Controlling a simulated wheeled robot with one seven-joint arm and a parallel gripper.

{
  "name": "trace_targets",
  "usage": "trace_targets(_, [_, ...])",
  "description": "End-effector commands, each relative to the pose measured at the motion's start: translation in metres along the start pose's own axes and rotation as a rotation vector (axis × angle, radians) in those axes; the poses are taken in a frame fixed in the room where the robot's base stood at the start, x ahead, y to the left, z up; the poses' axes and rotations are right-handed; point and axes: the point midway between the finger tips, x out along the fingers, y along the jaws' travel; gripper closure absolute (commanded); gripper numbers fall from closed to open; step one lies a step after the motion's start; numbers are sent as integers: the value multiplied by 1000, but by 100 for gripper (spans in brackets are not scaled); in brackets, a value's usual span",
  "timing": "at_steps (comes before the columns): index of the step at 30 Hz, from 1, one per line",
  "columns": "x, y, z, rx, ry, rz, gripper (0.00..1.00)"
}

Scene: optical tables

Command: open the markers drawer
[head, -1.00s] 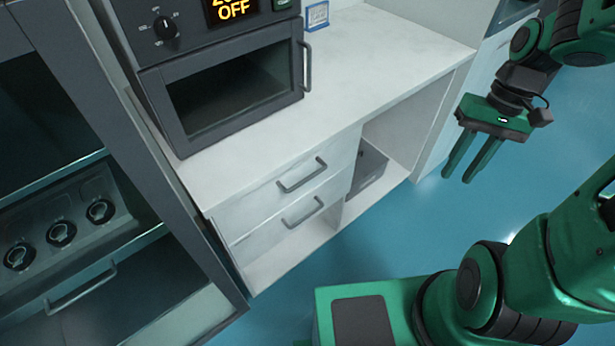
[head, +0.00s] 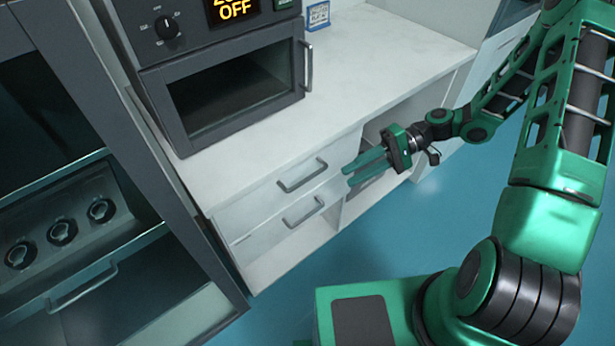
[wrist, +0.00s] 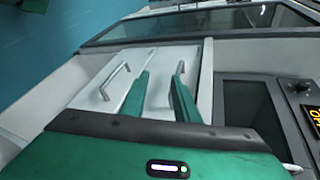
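A white cabinet under the counter has two stacked drawers, an upper drawer (head: 262,207) and a lower drawer (head: 262,243), both shut. Each has a grey bar handle: upper handle (head: 302,176), lower handle (head: 304,212). I see no label telling which is the markers drawer. My gripper (head: 348,176) is open and empty, to the right of the handles, its fingers pointing toward the cabinet. In the wrist view the two fingers are apart before the drawer fronts; the upper handle (wrist: 181,68) shows by the right finger, and the lower handle (wrist: 116,80) is left of the fingers.
A dark oven (head: 230,90) stands on the white counter (head: 370,60). Open shelf space with a grey box is right of the drawers, partly behind my gripper. A dark cabinet (head: 215,270) with knobs and a handle stands at left. Blue floor (head: 370,240) is clear in front.

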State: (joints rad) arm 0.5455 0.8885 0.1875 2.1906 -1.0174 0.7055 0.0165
Motion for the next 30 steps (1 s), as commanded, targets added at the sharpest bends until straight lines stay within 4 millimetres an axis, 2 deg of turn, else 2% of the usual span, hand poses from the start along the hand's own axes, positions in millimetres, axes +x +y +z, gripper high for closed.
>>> trace_targets(6, [14, -9, -15, -32, 16, -210, 72])
trace_targets(13, [19, -15, -21, -47, 27, -288, 72])
trace_targets(17, [30, -18, -21, -48, 25, -290, 72])
trace_targets(30, [100, -38, -22, -47, 25, -287, 72])
